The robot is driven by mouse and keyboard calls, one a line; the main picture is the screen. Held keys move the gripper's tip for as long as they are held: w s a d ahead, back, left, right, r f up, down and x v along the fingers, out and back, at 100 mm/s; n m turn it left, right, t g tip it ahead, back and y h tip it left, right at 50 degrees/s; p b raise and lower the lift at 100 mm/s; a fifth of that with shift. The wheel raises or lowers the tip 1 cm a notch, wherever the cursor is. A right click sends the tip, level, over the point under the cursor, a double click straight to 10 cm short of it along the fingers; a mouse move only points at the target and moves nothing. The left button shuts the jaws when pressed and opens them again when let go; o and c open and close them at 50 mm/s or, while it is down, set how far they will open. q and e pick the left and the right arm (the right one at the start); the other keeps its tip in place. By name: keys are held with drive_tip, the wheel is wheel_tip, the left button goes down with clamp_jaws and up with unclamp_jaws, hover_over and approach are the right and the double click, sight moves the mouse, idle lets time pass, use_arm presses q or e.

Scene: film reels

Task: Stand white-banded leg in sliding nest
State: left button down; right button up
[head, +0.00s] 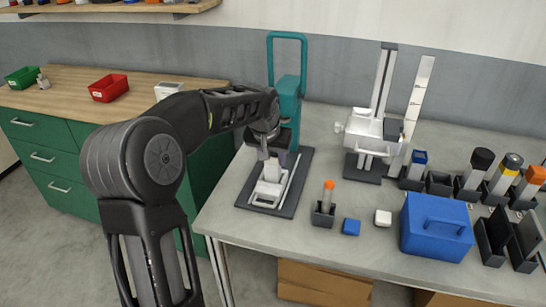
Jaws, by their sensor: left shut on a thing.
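My left gripper (273,160) points down over the sliding nest (267,193), a white carriage between rails on a dark base plate (298,168). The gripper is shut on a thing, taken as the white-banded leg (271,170). Only a small pale part shows below the fingers, and its band cannot be made out. It is upright or nearly so, at the rear part of the nest. Whether it touches the nest floor cannot be told. My right gripper is out of view.
A teal frame (289,100) rises right behind the gripper. An orange-topped leg (327,193) stands in a dark holder to the right, with a blue block (351,227) and white block (383,218) nearby. A blue box (436,228), several holders and a white upright device (372,128) stand further right.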

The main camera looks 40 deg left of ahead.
use_arm(q)
drive_tip(key=c, duration=0.9)
unclamp_jaws()
drive_tip(key=shift+f, duration=0.1)
drive_tip(key=shift+r, duration=0.2)
drive_tip(key=v, duration=1.2)
